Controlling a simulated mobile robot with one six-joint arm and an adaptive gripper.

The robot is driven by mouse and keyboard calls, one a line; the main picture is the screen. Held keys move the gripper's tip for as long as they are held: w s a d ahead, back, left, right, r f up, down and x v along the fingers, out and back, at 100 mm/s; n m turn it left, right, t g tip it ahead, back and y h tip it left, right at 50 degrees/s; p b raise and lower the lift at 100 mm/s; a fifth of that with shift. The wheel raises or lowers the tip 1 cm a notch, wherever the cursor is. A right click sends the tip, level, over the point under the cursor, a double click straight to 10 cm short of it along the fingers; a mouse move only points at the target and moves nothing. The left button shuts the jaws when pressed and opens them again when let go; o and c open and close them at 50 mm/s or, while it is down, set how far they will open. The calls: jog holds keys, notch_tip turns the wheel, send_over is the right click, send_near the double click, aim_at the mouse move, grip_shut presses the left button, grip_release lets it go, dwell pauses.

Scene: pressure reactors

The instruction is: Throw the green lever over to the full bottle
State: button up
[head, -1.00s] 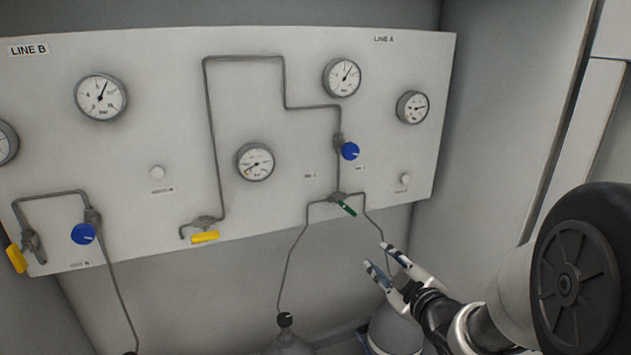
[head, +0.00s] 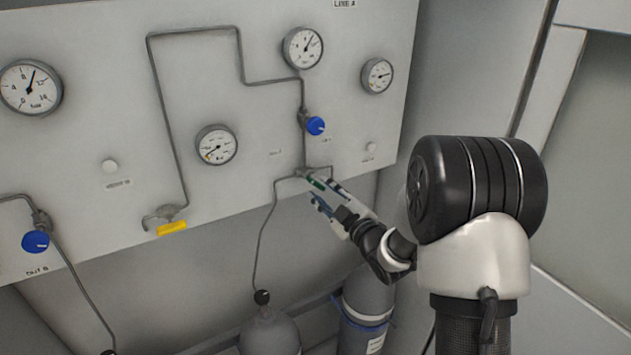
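The green lever (head: 315,183) sits on the small valve at the lower right of the panel, below the blue knob, and points down to the right. My gripper (head: 325,195) is right at the lever, with its fingers apart, one near the lever and one below it. I cannot tell whether a finger touches the lever. Two grey bottles stand below: the left bottle (head: 268,333) and the right bottle (head: 366,300), each under a pipe from the valve. Which bottle is full cannot be read from here. The right pipe is partly hidden behind my gripper.
The white panel (head: 110,130) carries several round gauges, such as the gauge (head: 303,48) at the top. A blue knob (head: 315,126) sits just above the green lever. A yellow lever (head: 172,228) is to the left. A side wall stands to the right.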

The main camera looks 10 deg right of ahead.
aim_at(318, 186)
jog(key=shift+p+x, duration=0.3)
jog(key=shift+x, duration=2.5)
jog(key=shift+c, duration=0.3)
grip_shut()
